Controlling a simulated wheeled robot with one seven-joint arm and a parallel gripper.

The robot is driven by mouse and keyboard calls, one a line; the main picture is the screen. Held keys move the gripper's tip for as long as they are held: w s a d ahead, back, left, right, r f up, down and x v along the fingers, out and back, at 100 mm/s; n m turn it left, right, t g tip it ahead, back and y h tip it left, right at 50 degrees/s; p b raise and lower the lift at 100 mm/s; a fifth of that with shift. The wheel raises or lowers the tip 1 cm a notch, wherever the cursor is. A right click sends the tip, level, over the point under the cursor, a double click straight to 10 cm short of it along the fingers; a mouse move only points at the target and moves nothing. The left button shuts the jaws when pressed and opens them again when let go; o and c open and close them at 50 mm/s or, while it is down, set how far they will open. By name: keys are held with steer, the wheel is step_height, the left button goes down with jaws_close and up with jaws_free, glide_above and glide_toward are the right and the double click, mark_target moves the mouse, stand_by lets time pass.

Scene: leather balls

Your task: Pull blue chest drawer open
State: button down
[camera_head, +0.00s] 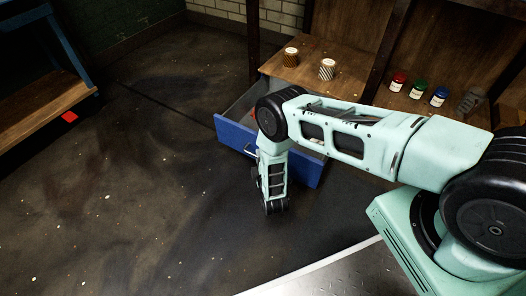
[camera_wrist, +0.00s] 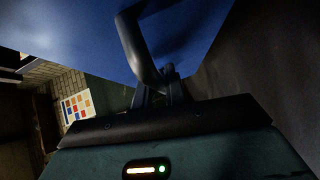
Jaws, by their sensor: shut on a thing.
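The blue chest drawer (camera_head: 237,137) is pulled out of the wooden chest in the head view, with its grey inside and a small red item in it partly visible behind my arm. Its blue front fills the top of the wrist view (camera_wrist: 75,35). A dark curved handle (camera_wrist: 137,45) stands out from that front. My gripper (camera_wrist: 168,84) is shut on the handle. In the head view my wrist hangs in front of the drawer and hides much of the handle and the gripper.
Two striped cups (camera_head: 327,69) stand on the chest's wooden top (camera_head: 345,84). Red, green and blue jars (camera_head: 418,88) stand on the shelf to the right. The floor (camera_head: 130,190) before the drawer is clear.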

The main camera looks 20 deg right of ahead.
stand_by(0.3)
steer(key=c, duration=1.5)
jaws_free()
steer(key=shift+o, duration=0.2)
steer(key=shift+s, duration=0.1)
steer(key=s+a+r+p, duration=0.1)
steer(key=s+p, duration=0.3)
steer(key=s, duration=0.7)
steer(key=shift+s+a+r, duration=0.25)
steer(key=shift+s+r, duration=0.05)
steer(key=shift+s, duration=0.05)
